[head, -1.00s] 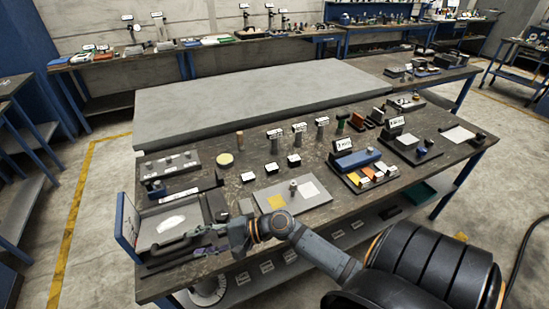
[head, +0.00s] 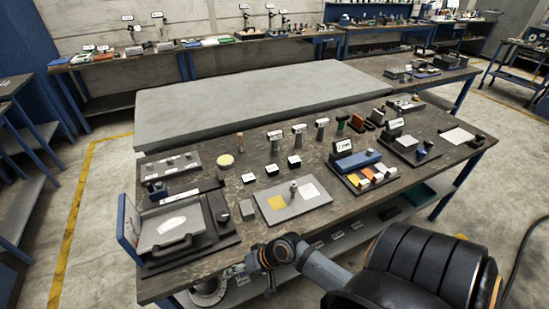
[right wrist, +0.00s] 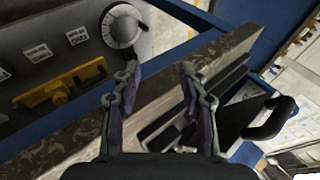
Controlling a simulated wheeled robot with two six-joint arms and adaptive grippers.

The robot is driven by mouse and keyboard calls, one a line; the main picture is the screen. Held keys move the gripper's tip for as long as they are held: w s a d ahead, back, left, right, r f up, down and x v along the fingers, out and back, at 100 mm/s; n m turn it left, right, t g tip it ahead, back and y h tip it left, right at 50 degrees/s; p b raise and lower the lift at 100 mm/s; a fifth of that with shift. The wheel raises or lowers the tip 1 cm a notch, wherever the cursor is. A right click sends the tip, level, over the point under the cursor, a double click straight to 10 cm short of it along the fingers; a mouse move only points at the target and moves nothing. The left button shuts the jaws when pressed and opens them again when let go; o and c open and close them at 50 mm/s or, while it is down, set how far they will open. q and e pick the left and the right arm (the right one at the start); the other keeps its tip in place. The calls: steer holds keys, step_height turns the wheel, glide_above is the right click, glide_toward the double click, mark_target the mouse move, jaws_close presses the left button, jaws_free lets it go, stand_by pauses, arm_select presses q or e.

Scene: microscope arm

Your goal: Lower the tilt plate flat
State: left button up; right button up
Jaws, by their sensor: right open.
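The tilt plate (head: 153,236) is a grey panel with a white patch and a black handle (head: 172,248) along its near side. It sits in a dark frame at the table's front left and looks low and close to flat; its exact angle is hard to tell. In the right wrist view the handle (right wrist: 272,118) shows at the right. My right gripper (head: 232,271) is at the table's front edge, to the right of the handle and apart from it. In the right wrist view its two fingers (right wrist: 158,74) are spread and empty. My left gripper is out of view.
A blue upright panel (head: 128,222) stands at the plate's left.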

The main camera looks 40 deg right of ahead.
steer(key=s+d+f+n+g+h+p, duration=0.1)
steer(key=s+d+f+h, duration=0.1)
steer(key=f, duration=0.6)
steer(key=s+d+f+g+h+p, duration=0.1)
steer(key=s+d+f+h, duration=0.1)
steer(key=s+d+f, duration=0.2)
steer(key=shift+s+d+f+n+h, duration=0.4)
steer(key=shift+d+f, duration=0.95)
steer(key=shift+f, duration=0.6)
